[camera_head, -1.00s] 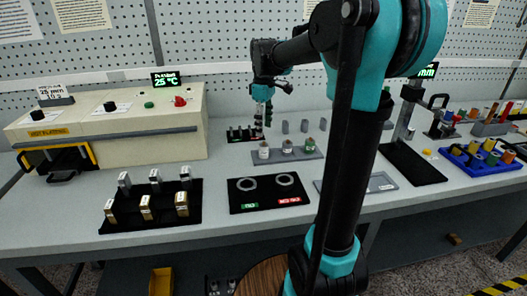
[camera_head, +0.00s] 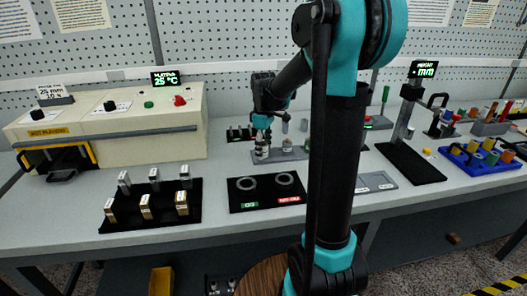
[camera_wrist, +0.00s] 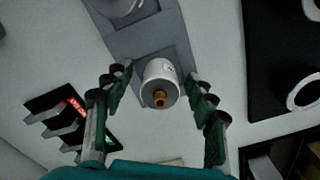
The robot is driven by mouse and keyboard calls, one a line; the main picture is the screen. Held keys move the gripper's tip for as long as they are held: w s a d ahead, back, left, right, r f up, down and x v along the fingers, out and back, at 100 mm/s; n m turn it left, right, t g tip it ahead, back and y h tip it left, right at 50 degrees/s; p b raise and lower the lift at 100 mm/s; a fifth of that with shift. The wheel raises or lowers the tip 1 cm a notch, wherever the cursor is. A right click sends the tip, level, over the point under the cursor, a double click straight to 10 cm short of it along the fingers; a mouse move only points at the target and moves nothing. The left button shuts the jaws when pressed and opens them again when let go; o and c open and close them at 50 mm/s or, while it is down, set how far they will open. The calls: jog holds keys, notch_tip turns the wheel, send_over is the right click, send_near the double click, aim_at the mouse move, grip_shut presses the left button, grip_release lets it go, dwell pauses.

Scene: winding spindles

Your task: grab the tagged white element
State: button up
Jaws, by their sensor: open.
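A white cylindrical element (camera_wrist: 161,76) with a small printed tag on its side and a brass tip stands on a grey holder (camera_wrist: 178,42) in the wrist view. My gripper (camera_head: 262,138) is open, with one green-padded finger on each side of this element and gaps showing between. In the head view my gripper is over the left end of the grey holder (camera_head: 292,154) and largely hides the element there. Another round white-grey piece (camera_wrist: 122,6) sits farther along the holder, cut off by the picture's top edge.
A black mat (camera_head: 265,205) with two grey rings lies in front of the holder. A black rack (camera_head: 150,221) of metal blocks and a cream heating box (camera_head: 110,125) are at left. A measuring stand (camera_head: 405,130) and a blue tray (camera_head: 480,165) are at right.

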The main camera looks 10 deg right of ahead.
jog(key=c, duration=1.3)
jog(key=shift+r, duration=0.1)
